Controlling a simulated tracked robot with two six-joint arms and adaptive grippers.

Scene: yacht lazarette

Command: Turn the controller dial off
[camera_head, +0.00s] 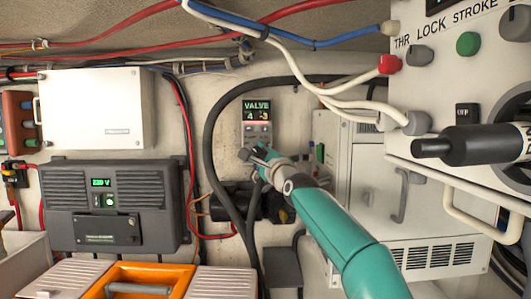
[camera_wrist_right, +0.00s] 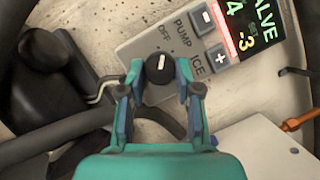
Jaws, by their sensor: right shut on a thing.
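The controller (camera_head: 257,116) is a small grey panel on the back wall, with a lit display reading VALVE 4 -3. It also shows in the right wrist view (camera_wrist_right: 150,45), with plus and minus buttons and the labels OFF, PUMP and ICE. Its round black dial (camera_wrist_right: 159,68) has a white mark and sits below the labels. My right gripper (camera_wrist_right: 160,80) is shut on the dial, one finger on each side. In the head view my right gripper (camera_head: 255,156) covers the controller's lower part and hides the dial. My left gripper is not in view.
A black hose (camera_head: 212,130) loops around the controller. A grey charger (camera_head: 112,205) and a white box (camera_head: 97,108) are on the left. A white cabinet (camera_head: 358,180) and a panel with knobs (camera_head: 453,75) are on the right.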

